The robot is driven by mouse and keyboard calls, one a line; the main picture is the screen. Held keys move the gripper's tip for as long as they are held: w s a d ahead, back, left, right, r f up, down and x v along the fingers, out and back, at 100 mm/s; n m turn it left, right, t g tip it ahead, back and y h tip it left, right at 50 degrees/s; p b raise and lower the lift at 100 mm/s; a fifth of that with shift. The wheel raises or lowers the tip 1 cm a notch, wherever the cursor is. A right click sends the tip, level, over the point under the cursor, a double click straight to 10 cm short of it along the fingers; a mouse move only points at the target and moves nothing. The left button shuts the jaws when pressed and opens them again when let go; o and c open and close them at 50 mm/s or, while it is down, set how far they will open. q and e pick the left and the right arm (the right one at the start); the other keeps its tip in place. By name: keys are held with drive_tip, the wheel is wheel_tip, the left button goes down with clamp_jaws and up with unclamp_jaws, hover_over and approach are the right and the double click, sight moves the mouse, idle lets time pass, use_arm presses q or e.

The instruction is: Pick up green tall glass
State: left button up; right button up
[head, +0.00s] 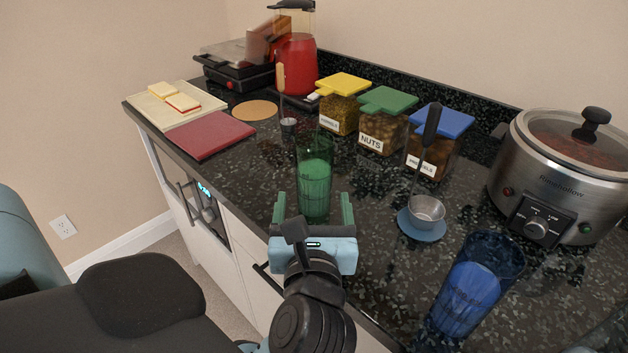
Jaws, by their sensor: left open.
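The green tall glass (315,186) stands upright on the dark speckled counter in the head view, near the front edge. It is ribbed and translucent, with a deeper green lower part. My left gripper (313,208) is open, with one green finger to the left of the glass and one to the right. The fingers reach beside its lower half. I cannot tell whether either finger touches it. My right gripper is not in view.
A blue glass (473,285) stands at the front right. A ladle rests on a blue coaster (422,225). Behind are several lidded jars, including nuts (381,130), a red blender (297,65) and a dark red board (202,135). A slow cooker (560,175) stands right.

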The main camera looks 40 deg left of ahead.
sight(314, 178)
use_arm(q)
drive_tip(key=shift+x, duration=0.9)
drive_tip(key=shift+f+p+x, duration=0.15)
drive_tip(key=shift+p+x, duration=0.15)
drive_tip(key=shift+x, duration=1.2)
drive_tip(key=shift+f+p+x, duration=0.1)
drive_tip(key=shift+p+x, duration=0.15)
drive_tip(key=shift+x, duration=1.2)
drive_tip(key=shift+c, duration=1.2)
drive_tip(key=c, duration=1.2)
drive_tip(key=shift+o, duration=0.2)
drive_tip(key=shift+r, duration=0.1)
